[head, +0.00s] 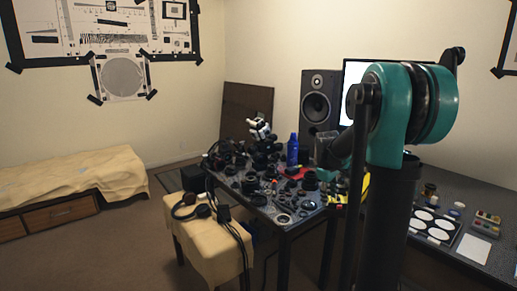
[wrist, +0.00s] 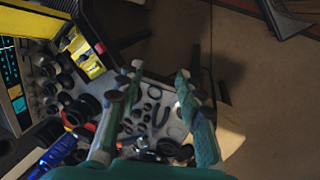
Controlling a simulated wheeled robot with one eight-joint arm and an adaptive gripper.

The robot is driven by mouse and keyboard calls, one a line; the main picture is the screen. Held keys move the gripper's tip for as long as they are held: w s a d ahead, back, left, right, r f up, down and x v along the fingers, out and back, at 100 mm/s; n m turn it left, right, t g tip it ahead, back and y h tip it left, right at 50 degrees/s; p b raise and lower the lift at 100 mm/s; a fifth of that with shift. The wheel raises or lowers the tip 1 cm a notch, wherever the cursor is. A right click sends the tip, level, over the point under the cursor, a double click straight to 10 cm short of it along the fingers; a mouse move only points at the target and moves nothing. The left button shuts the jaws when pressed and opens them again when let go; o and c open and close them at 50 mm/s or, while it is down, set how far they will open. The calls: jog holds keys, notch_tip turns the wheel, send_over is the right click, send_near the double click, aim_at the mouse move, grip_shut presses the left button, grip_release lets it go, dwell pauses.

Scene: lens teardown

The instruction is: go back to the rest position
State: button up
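My gripper (wrist: 158,75) reaches into the wrist view from the bottom, its two teal and grey fingers well apart with nothing seen between them. Below and beyond the fingers lies the work table (head: 306,217), crowded with small lens parts, rings and dark cylinders. In the head view my teal arm joint stands large at the right, in front of the table and monitor. The gripper itself cannot be made out clearly there.
A speaker (head: 317,100), blue bottle (head: 292,150) and white microscope (head: 261,131) are at the table's back. A cloth-covered seat (head: 216,251) holding headphones and cables stands at its left. White discs (head: 433,227) lie at right. Floor (head: 120,250) at left is clear.

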jog(key=s+a+f+m, duration=0.2)
jog(key=s+a+f, duration=0.1)
jog(key=s, duration=0.6)
jog(key=s+a+f+m+t+y, duration=0.1)
jog(key=s+a+f+m, duration=0.2)
jog(key=s, duration=0.6)
jog(key=s+a+f+m+t+y, duration=0.1)
jog(key=s+f, duration=0.3)
jog(key=s, duration=0.6)
jog(key=shift+a+f+m, duration=0.3)
jog(key=shift+a+m, duration=0.6)
